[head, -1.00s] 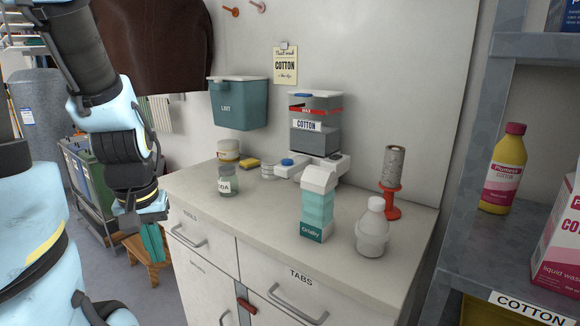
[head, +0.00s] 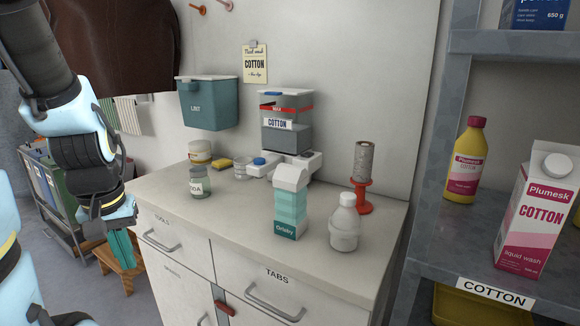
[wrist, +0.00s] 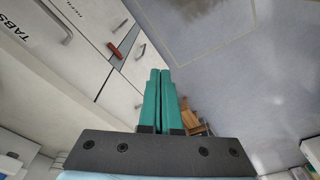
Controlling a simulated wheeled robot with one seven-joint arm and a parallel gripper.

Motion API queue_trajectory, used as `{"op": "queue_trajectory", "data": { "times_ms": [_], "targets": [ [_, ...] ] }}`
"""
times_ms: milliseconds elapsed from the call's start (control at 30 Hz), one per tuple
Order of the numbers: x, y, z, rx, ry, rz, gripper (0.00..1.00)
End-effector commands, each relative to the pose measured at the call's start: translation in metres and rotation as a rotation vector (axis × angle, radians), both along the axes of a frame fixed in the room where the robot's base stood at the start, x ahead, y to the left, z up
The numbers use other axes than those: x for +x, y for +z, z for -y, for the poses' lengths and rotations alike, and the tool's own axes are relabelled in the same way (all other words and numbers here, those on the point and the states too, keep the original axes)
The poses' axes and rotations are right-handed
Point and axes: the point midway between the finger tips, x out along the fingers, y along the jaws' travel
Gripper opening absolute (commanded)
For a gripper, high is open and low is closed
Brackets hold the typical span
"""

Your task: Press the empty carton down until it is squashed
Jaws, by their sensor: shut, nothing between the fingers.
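The carton (head: 289,207) is teal and pale green with a white gabled top and the word "Orisby" near its base. It stands upright on the countertop and looks uncrushed. My gripper (head: 127,262) hangs at the left, in front of the cabinet's left end and well apart from the carton. Its teal fingers point down and are shut with nothing between them; they also show in the wrist view (wrist: 160,100). The carton is not in the wrist view.
The countertop (head: 240,215) also holds a white bottle (head: 344,228) right beside the carton, a red spool holder (head: 361,195), a glass jar (head: 200,184) and a grey "COTTON" dispenser (head: 286,135). A wooden stool (head: 108,258) stands on the floor behind my gripper. A metal shelf (head: 440,240) stands at right.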

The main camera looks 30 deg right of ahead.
Motion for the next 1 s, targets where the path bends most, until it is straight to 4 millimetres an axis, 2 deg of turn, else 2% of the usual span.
{"op": "queue_trajectory", "data": {
  "times_ms": [333, 467, 567, 767, 900, 1000],
  "targets": [
    [0.001, 0.000, 0.001, 0.000, -0.002, 0.000, 0.00],
    [0.011, 0.005, 0.011, 0.000, -0.037, 0.001, 0.00],
    [0.027, 0.016, 0.033, 0.001, -0.104, 0.001, 0.00],
    [0.061, 0.056, 0.107, 0.005, -0.298, -0.005, 0.00],
    [0.069, 0.090, 0.165, 0.009, -0.438, -0.011, 0.00],
    [0.066, 0.115, 0.205, 0.012, -0.535, -0.016, 0.00]
  ]
}}
